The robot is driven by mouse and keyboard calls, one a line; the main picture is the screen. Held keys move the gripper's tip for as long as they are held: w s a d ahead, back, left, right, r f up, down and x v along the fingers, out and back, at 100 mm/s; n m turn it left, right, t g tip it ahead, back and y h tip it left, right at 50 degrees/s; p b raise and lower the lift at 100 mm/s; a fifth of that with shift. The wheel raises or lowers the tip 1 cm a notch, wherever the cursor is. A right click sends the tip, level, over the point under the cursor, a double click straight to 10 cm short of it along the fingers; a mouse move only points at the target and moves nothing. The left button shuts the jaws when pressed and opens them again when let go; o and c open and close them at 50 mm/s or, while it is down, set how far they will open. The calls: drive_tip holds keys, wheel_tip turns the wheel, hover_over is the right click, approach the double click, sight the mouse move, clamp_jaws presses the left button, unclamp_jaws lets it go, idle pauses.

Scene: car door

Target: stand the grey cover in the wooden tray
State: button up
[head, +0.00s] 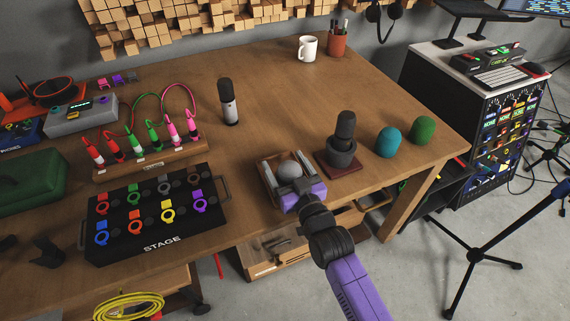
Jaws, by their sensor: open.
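The grey cover (289,170) is a round foam ball. It appears to sit inside the small wooden tray (265,172) near the table's front edge. My gripper (295,186), with its purple body, is at the tray's near side. Its fingers are open, close to the near side of the cover. I cannot tell whether they touch it. The gripper hides the near part of the tray and the bottom of the cover.
A dark microphone (345,128) stands in a holder right of the tray. A teal cover (389,142) and a green cover (423,130) stand farther right. The black STAGE box (155,222) lies left. A second microphone (229,102) stands behind. The table's middle back is clear.

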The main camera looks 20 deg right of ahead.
drive_tip(key=shift+r, duration=0.1)
drive_tip(key=shift+s+r, duration=0.1)
drive_tip(key=shift+s, duration=0.05)
drive_tip(key=s, duration=1.1)
drive_tip(key=shift+s+p, duration=0.35)
drive_tip(key=shift+s, duration=0.1)
drive_tip(key=s+g, duration=0.2)
drive_tip(key=s, duration=1.6)
drive_tip(key=s+r+g, duration=0.1)
drive_tip(key=s+r, duration=0.5)
drive_tip(key=s, duration=0.7)
drive_tip(key=shift+s+a, duration=0.3)
drive_tip(key=shift+r, duration=0.1)
